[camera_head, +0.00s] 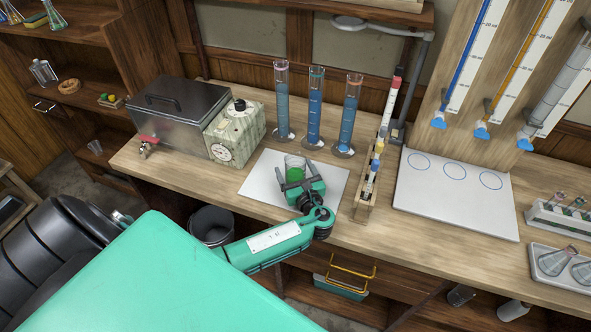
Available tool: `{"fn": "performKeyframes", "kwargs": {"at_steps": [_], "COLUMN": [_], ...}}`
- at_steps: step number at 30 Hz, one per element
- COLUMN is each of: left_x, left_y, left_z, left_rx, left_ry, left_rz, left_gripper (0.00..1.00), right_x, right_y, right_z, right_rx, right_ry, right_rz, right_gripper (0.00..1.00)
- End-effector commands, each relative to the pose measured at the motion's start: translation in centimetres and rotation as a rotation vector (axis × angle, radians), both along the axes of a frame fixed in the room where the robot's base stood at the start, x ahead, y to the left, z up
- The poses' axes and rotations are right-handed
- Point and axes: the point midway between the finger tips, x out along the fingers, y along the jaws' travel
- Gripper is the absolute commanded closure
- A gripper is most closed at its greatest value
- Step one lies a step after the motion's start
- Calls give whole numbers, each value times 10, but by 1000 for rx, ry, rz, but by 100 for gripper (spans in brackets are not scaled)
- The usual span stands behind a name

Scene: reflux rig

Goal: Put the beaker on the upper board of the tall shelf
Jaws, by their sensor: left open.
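A glass beaker (295,160) with green contents stands on the white sheet on the bench. My left gripper (297,177) is open, with its dark fingers on either side of the beaker; contact cannot be told. The gripper and wrist hide the beaker's lower part. The tall wooden shelf (150,50) stands at the left, beyond the bench end. Its upper board (85,32) holds flasks with coloured liquid near the left, with bare wood to their right. My right gripper is not in view.
Several blue-filled cylinders (315,110) stand behind the white sheet (330,182). A metal bath (180,112) with a control box (236,130) stands to the left. A tube rack (366,195) stands close on the right. A dark bin (211,222) is below the bench front.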

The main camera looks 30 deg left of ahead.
Motion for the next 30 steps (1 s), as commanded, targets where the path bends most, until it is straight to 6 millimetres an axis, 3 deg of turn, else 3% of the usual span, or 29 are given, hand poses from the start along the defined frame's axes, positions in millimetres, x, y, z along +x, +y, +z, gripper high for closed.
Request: {"fn": "performKeyframes", "kwargs": {"at_steps": [4,11,19,21,30], "left_x": [9,10,10,10,10], "left_y": [12,13,13,13,13], "left_z": [1,0,0,0,1], "left_rx": [1,-1,-1,-1,-1], "left_ry": [1,1,1,-1,-1], "left_rz": [0,-1,-1,-1,-1], "left_gripper": [19,19,68,76,76], "right_x": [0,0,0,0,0], "right_y": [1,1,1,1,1], "right_z": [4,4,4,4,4], "right_rx": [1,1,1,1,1], "right_ry": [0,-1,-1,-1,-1], "right_rz": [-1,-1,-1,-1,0], "right_gripper": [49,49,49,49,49]}}
